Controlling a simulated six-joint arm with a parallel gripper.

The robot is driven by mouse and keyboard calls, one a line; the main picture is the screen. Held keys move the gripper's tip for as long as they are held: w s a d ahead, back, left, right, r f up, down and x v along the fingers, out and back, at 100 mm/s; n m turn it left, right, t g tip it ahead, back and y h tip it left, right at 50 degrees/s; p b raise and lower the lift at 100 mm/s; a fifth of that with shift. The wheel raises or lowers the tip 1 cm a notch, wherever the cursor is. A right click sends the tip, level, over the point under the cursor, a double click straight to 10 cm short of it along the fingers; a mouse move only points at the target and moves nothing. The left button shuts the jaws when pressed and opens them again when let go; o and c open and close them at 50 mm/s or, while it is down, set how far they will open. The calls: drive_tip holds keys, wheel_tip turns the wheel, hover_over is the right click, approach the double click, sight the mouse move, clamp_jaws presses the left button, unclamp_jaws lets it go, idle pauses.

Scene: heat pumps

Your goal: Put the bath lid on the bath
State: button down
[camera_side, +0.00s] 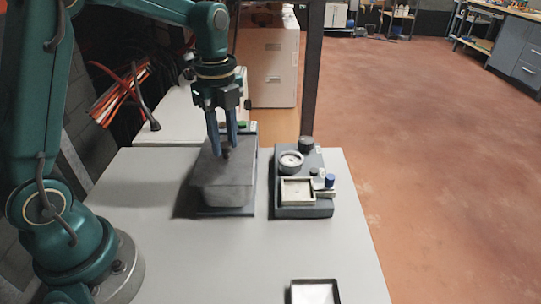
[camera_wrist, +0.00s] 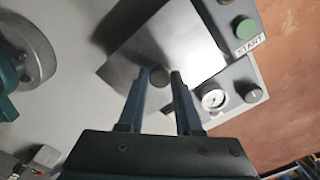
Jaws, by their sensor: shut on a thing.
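The bath lid (camera_side: 240,173) is a flat grey plate with a small round knob. It also shows in the wrist view (camera_wrist: 150,45). My gripper (camera_side: 225,154) points down over the lid, its fingertips closed on the lid's knob (camera_wrist: 160,77). The bath (camera_side: 228,196) is a grey box on a dark base, directly under the lid in the side view. The lid covers the bath's opening from sight. In the wrist view the lid looks turned relative to the unit with the green START button (camera_wrist: 245,28). I cannot tell whether the lid touches the bath.
A second grey unit (camera_side: 304,209) with a round dial, a square pale tray and a blue knob stands close on the right. A dark-rimmed white tray (camera_side: 314,292) lies at the table's front. The table (camera_side: 180,255) is clear in front of the bath.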

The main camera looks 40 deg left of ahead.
sight(225, 145)
drive_tip(key=shift+f, duration=0.15)
drive_tip(key=c, duration=0.5)
unclamp_jaws()
drive_tip(key=shift+r, duration=2.6)
